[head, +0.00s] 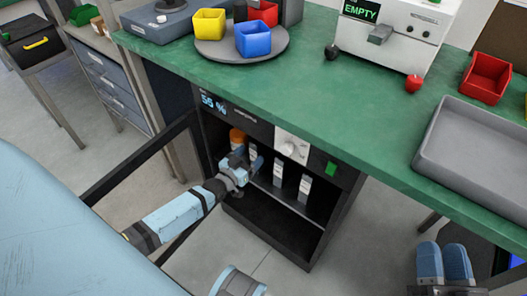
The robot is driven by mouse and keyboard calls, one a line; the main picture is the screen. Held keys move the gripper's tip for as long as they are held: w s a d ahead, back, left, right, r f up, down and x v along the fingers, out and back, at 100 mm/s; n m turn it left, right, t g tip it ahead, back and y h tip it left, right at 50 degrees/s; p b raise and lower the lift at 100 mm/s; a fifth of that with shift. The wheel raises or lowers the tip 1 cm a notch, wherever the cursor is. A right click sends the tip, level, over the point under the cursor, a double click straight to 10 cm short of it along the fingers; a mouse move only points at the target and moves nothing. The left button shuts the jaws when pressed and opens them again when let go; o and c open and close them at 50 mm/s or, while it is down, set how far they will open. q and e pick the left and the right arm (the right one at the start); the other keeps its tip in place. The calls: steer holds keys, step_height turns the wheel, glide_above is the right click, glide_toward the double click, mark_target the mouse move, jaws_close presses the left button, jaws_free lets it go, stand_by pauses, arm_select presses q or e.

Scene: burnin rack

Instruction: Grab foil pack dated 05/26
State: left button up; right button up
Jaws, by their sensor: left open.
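Pale upright packs stand in a row on the shelf of the open dark cabinet (328,215) under the bench. One pack (278,173) is in the middle and another pack (304,188) is to its right. A third pale shape (253,153) is partly hidden by my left gripper. No date is legible on any of them. My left gripper (242,161) is open at the cabinet's front, left of the two clear packs. I cannot tell whether anything is between its fingers. My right gripper (443,263) is at the lower right, away from the cabinet, its fingers side by side.
An orange container (237,138) stands behind my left gripper. The cabinet door (140,160) is swung open to the left. The green bench top (320,95) overhangs the shelf. It carries a grey tray (480,150), a red bin (486,78) and a white machine (395,35).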

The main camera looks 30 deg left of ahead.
mark_target(260, 147)
arm_select(q)
steer(key=shift+w, duration=0.35)
steer(key=w+b, duration=0.1)
steer(key=w, duration=0.1)
steer(key=w+b, duration=0.1)
steer(key=shift+w+d+r, duration=0.1)
steer(key=shift+w+d, duration=0.1)
steer(key=shift+w, duration=0.7)
steer(key=shift+r, duration=0.15)
steer(key=c, duration=1.2)
arm_select(e)
steer(key=f, duration=0.1)
steer(key=f+g, duration=0.1)
steer(key=f, duration=0.1)
steer(key=shift+w+a+f, duration=0.1)
steer(key=shift+w+f, duration=0.1)
steer(key=shift+f, duration=0.1)
steer(key=shift+r, duration=0.1)
